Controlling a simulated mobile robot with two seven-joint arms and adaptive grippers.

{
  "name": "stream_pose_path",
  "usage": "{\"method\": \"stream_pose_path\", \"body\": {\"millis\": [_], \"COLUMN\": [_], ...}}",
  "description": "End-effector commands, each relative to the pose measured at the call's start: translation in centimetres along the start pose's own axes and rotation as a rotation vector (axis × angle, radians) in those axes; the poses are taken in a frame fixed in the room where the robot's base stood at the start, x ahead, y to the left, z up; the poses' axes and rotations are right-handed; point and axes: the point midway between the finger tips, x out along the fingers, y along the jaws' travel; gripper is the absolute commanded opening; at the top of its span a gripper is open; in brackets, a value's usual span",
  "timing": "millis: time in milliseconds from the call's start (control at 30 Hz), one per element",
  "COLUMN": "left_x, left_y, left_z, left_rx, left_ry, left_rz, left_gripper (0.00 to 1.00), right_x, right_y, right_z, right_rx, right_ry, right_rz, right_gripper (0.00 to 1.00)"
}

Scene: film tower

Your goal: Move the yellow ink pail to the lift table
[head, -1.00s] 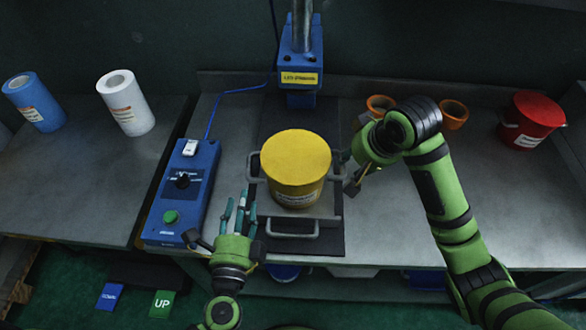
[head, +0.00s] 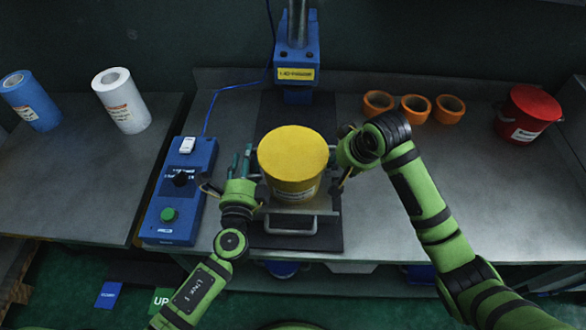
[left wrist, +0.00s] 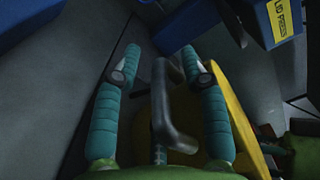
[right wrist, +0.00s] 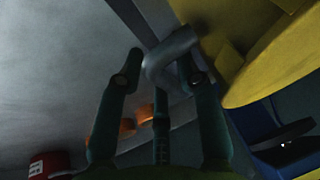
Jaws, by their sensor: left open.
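The yellow ink pail (head: 292,160) stands upright on the plate of the blue lid press (head: 296,62), with a grey side handle on each side. My left gripper (head: 242,165) is at the pail's left side. In the left wrist view the left handle (left wrist: 172,125) lies between its open fingers, with gaps showing. My right gripper (head: 347,160) is at the right side. In the right wrist view the right handle (right wrist: 168,58) is between its spread fingers, close to one of them. I cannot make out the lift table in any view.
A blue control box (head: 181,190) with a green button stands left of the press. Orange rolls (head: 415,108) and a red pail (head: 527,112) are at the right. White (head: 122,102) and blue (head: 30,100) rolls stand on the left table. An UP pedal (head: 160,299) is on the floor.

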Motion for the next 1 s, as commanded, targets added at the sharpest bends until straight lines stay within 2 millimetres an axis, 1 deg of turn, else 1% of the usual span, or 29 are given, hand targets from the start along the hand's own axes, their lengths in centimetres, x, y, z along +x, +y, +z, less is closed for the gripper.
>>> {"method": "stream_pose_path", "body": {"millis": [300, 333, 367, 400, 433, 667, 867, 1000], "left_x": [0.2, 0.2, 0.2, 0.2, 0.2, 0.3, 0.3, 0.3], "left_y": [0.0, 0.0, 0.0, 0.0, 0.0, -0.1, -0.5, -1.2], "left_z": [0.0, 0.0, 0.0, 0.0, 0.0, 0.1, 0.2, 0.4], "left_rx": [0.0, 0.0, 0.0, 0.0, 0.0, 0.0, 0.0, 0.0], "left_ry": [0.0, 0.0, 0.0, 0.0, 0.0, -0.002, -0.005, -0.006], "left_rz": [0.0, 0.0, 0.0, 0.0, 0.0, -0.001, -0.005, -0.005], "left_gripper": [0.43, 0.35, 0.23, 0.07, 0.0, 0.0, 0.0, 0.0], "right_x": [0.1, 0.1, 0.1, 0.1, 0.1, 0.1, -0.2, -0.8], "right_y": [0.0, 0.0, 0.0, 0.0, 0.0, 0.0, -0.1, -0.2], "right_z": [0.0, 0.0, 0.0, 0.0, 0.0, 0.1, -0.1, -0.4], "right_rx": [0.0, 0.0, 0.0, 0.0, 0.0, -0.002, -0.003, -0.004], "right_ry": [0.0, 0.0, 0.0, 0.0, -0.001, -0.001, 0.001, -0.001], "right_rz": [0.0, 0.0, 0.0, 0.0, 0.0, 0.0, -0.001, -0.001], "right_gripper": [0.36, 0.28, 0.16, 0.0, 0.0, 0.0, 0.0, 0.0]}}
